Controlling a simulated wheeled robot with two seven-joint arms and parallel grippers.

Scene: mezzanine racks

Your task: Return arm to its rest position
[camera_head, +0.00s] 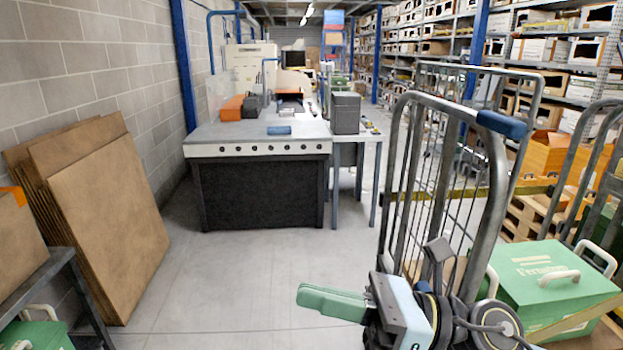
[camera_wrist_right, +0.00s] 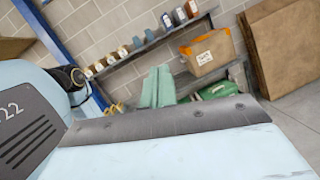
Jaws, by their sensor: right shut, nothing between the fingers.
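My right gripper (camera_head: 303,297) reaches in from the lower right of the head view, with its green fingers pointing left over the grey floor. Its fingers lie together with nothing between them. In the right wrist view the green fingers (camera_wrist_right: 157,86) show side by side beyond the pale blue gripper body, with a shelf and wall behind. My right arm in the head view is in front of the metal roll cage. My left gripper is not in view.
A roll cage (camera_head: 495,122) stands close on the right beside a green case (camera_head: 545,275). Cardboard sheets (camera_head: 100,200) lean on the left wall, near a bench (camera_head: 50,270) holding a box. A grey worktable (camera_head: 258,148) stands ahead. The floor between is clear.

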